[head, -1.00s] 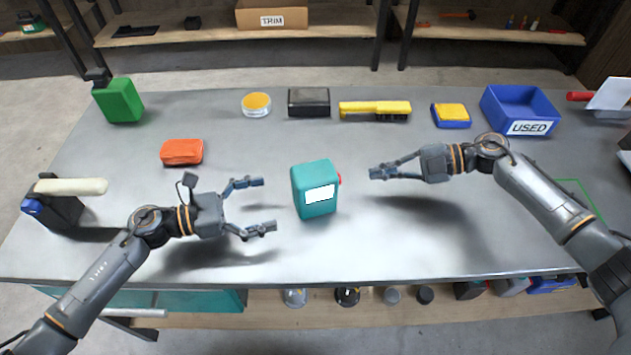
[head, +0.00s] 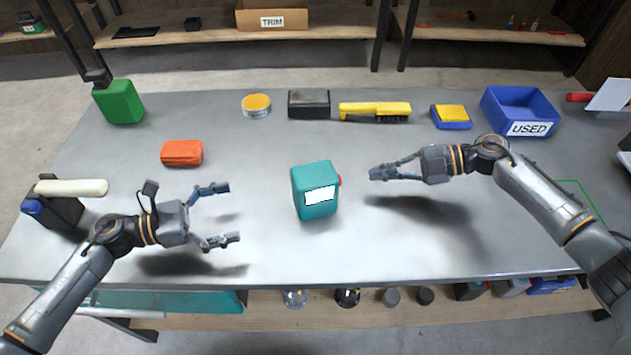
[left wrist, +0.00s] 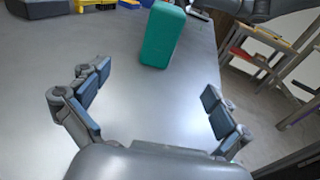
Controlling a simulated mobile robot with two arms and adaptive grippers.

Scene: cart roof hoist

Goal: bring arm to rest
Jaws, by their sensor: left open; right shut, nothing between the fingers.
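My left gripper (head: 215,215) is open and empty above the left front part of the table. Its two spread fingers also show in the left wrist view (left wrist: 157,103), with bare table between them. My right gripper (head: 374,174) is shut and empty, to the right of the teal canister. The teal canister (head: 309,178) stands upright mid-table with a white label and a red cap, between the two grippers and touching neither. It also shows at the top of the left wrist view (left wrist: 162,35).
On the table (head: 270,245) stand a green canister (head: 119,101), an orange pouch (head: 182,152), a yellow brush (head: 375,110) and a blue USED bin (head: 518,112). A dark holder with a pale roller (head: 70,187) is near my left arm. The front middle is clear.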

